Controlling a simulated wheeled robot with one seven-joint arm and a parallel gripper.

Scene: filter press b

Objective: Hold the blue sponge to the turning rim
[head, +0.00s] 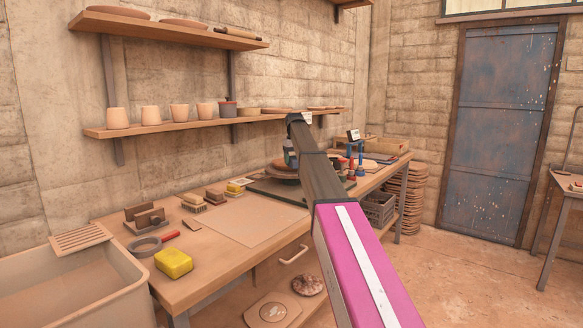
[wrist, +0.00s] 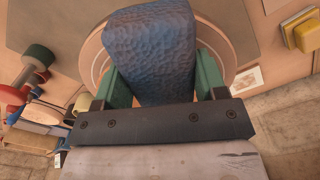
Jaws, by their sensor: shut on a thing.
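The blue sponge (wrist: 150,48) fills the middle of the wrist view. My gripper (wrist: 163,82) is shut on it, with a green finger at each side. Behind the sponge lies a round, clay-coloured piece with a circular rim (wrist: 93,62). The sponge hides most of this piece, and I cannot tell whether the sponge touches the rim or whether the rim turns. In the head view the round piece (head: 282,175) shows low over a dark base (head: 272,191) on the bench, and my arm hides the sponge and most of my gripper.
A wooden bench (head: 215,262) runs along the wall. A yellow sponge (head: 173,263), a ring-shaped tool (head: 144,247) and small blocks lie on its near part. A bare board (head: 245,225) lies mid-bench. Red and blue clamp-like tools (head: 356,165) stand right of my arm.

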